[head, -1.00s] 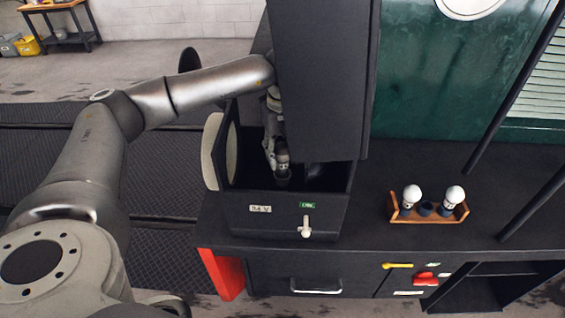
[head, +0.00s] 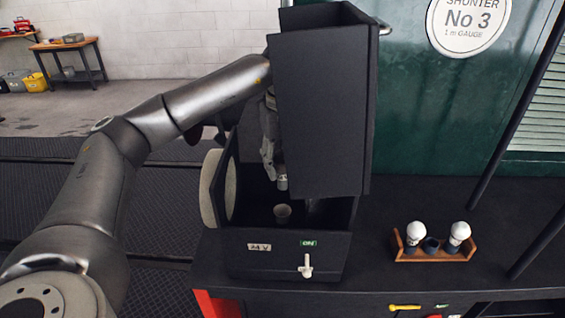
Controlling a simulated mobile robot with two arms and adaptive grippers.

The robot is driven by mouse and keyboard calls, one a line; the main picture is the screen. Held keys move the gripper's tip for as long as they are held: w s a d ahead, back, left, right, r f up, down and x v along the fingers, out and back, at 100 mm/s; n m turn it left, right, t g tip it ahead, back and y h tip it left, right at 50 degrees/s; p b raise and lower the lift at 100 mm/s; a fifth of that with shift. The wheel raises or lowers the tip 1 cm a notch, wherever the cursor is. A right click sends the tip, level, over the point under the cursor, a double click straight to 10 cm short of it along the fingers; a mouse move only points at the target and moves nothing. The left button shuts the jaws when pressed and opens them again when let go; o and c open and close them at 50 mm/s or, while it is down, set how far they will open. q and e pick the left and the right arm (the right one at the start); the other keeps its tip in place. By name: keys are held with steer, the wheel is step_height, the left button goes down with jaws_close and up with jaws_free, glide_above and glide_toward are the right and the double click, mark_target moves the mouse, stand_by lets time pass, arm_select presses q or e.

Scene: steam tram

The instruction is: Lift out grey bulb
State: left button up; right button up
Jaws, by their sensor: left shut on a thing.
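The black lamp box (head: 290,262) stands open on the dark deck. My left gripper (head: 270,160) reaches into it from behind the raised black panel (head: 322,110). It is shut on the grey bulb (head: 282,183), whose pale lower end shows just below the fingers. The bulb hangs roughly upright, clear above the cup-shaped socket (head: 283,212) in the box floor. The panel hides part of the gripper, and most of the bulb is hard to make out. My right gripper is not in view.
A wooden rack (head: 432,256) at right holds two white bulbs (head: 415,232) (head: 459,232), with an empty dark cup (head: 431,244) between them. A pale lever (head: 305,268) sticks out of the box front by a green ON label (head: 307,243). Dark poles (head: 515,110) stand at right.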

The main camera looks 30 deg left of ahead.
arm_select(q)
steer(key=shift+r+p, duration=3.3)
steer(key=shift+r, duration=1.45)
